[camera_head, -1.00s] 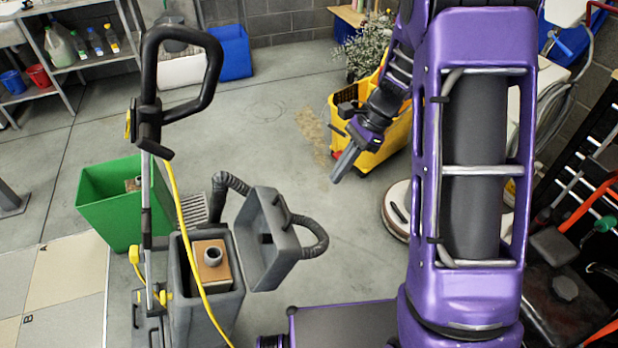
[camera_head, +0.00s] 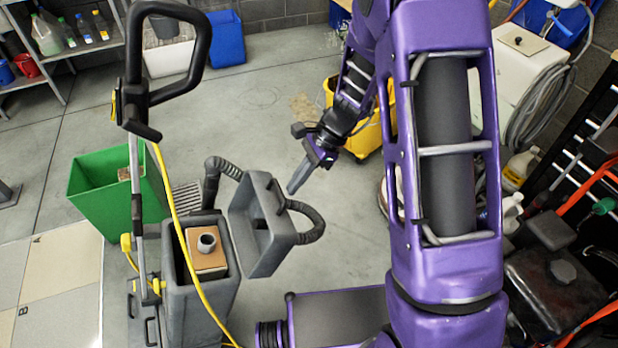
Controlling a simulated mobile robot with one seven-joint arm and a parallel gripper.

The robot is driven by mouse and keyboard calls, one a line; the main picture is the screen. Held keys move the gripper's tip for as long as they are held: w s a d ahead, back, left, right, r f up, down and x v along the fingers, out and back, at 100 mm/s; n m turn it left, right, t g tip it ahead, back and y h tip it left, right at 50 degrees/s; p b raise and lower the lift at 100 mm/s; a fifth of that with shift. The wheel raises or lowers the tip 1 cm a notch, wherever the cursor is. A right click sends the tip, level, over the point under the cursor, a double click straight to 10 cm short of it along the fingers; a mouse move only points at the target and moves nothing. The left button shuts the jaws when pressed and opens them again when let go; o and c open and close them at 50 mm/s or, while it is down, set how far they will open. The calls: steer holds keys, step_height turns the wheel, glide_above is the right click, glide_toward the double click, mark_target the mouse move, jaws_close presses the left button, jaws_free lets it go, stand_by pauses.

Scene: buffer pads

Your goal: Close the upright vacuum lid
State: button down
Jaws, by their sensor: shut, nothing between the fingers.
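The upright vacuum (camera_head: 190,283) stands at the left front, a grey body with a tall black loop handle (camera_head: 207,50). Its open top shows a brown box-shaped part with a round grey port (camera_head: 206,243). The grey lid (camera_head: 262,252) hangs open on the body's right side, its hollow inside showing, with a black corrugated hose (camera_head: 312,222) looped at its right. My gripper (camera_head: 293,188) is shut and empty, pointing down and left, just above and right of the lid's upper edge. It looks apart from the lid, though the depth gap is hard to judge.
A yellow cord (camera_head: 172,200) runs down the vacuum's front. A green bin (camera_head: 105,195) stands behind it at left. A yellow mop bucket (camera_head: 368,135) is behind my arm. Clutter fills the right side. The floor beyond the lid is clear.

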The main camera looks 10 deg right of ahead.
steer(key=shift+s+a+r, duration=0.1)
steer(key=shift+a+r, duration=0.05)
steer(key=shift+a, duration=0.15)
